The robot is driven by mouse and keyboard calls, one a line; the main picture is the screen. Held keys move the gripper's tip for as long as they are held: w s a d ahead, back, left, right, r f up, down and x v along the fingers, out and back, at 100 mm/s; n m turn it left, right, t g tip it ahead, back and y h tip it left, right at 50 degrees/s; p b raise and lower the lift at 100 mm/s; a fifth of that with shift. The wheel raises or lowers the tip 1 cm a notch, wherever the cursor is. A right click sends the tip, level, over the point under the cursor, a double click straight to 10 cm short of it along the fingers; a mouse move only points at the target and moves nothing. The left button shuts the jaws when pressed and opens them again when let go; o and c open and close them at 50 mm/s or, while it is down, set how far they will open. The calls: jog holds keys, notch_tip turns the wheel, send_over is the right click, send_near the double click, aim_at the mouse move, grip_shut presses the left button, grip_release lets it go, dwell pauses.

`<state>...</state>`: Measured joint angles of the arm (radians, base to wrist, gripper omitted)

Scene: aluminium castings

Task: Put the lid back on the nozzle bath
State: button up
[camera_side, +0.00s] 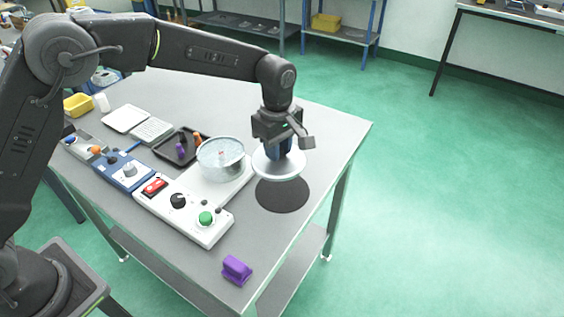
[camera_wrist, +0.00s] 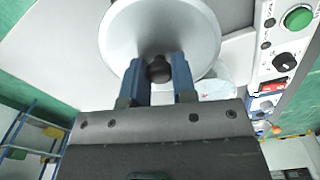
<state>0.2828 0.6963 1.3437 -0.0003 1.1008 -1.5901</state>
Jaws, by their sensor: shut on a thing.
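The lid (camera_side: 278,167) is a pale grey disc held level above the table, to the right of the nozzle bath. My gripper (camera_side: 283,147) is shut on its dark knob. The wrist view shows the lid (camera_wrist: 190,22) large and close, with the knob between the fingers of my gripper (camera_wrist: 159,72). The nozzle bath (camera_side: 221,160) is a round metal bowl, open on top, with pale liquid and a small red mark inside. In the wrist view a part of the bath (camera_wrist: 216,89) shows past the lid; the rest is hidden.
A white control panel (camera_side: 205,222) with a green button, black knob and red switch adjoins the bath. A blue control box (camera_side: 125,170), a dark tray (camera_side: 172,152) and a purple block (camera_side: 237,269) are on the table. A dark round patch (camera_side: 283,195) lies below the lid.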

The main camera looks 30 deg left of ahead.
jog(key=s+a+r, duration=0.1)
jog(key=a+r, duration=0.1)
jog(key=a, duration=0.5)
jog(key=s+a+r, duration=0.1)
jog(key=a+r, duration=0.1)
jog(key=a, duration=0.6)
jog(key=shift+s+a+f, duration=0.1)
jog(key=shift+s+f, duration=0.05)
jog(key=shift+f, duration=1.4)
jog(key=shift+s+a+f, duration=0.1)
jog(key=shift+s+f, duration=0.05)
jog(key=shift+f, duration=1.35)
jog(key=shift+f, duration=0.2)
jog(key=o, duration=1)
jog(key=shift+o, duration=0.5)
jog(key=o, duration=0.4)
jog(key=shift+r, duration=0.1)
